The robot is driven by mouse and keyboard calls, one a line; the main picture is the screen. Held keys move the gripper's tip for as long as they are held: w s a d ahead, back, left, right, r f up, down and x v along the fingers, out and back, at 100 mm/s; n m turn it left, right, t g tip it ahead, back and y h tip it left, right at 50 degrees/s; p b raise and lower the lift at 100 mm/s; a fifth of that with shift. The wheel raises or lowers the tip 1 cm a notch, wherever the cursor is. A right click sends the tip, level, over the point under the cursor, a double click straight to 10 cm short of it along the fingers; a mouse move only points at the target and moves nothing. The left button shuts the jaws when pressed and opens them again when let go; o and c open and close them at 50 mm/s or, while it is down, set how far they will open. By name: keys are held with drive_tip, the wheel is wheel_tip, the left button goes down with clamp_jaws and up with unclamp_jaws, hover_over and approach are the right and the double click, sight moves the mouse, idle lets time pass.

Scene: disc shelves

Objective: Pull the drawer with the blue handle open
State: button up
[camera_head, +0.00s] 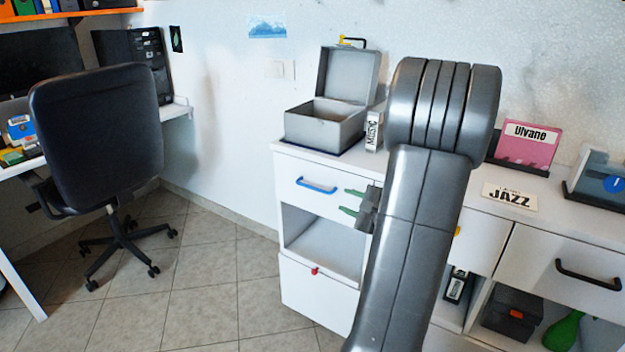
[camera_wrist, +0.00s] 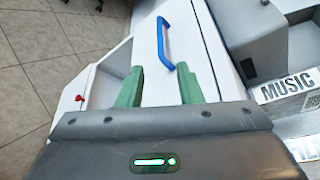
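The drawer (camera_head: 290,187) is a white front at the top of the left cabinet and looks closed. Its blue handle (camera_head: 316,186) is a bar across the front. In the wrist view the blue handle (camera_wrist: 163,42) lies ahead of the green fingers, between their lines. My gripper (camera_head: 352,201) has its two green fingers apart, to the right of the handle in the head view. In the wrist view my gripper (camera_wrist: 160,85) is open with nothing between the fingers, and a gap shows between fingertips and handle. My grey arm hides part of the cabinet.
An open grey box (camera_head: 322,128) and a MUSIC block (camera_head: 374,130) stand on the cabinet top. Below the drawer are an open compartment (camera_head: 322,250) and a front with a red knob (camera_head: 314,271). An office chair (camera_head: 100,140) stands left; the tiled floor between is clear.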

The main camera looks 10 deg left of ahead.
sight(318, 190)
drive_tip(key=b+x, duration=0.1)
drive_tip(key=x, duration=1.2)
drive_tip(key=shift+w+a, duration=0.2)
drive_tip(key=shift+w, duration=0.1)
clamp_jaws()
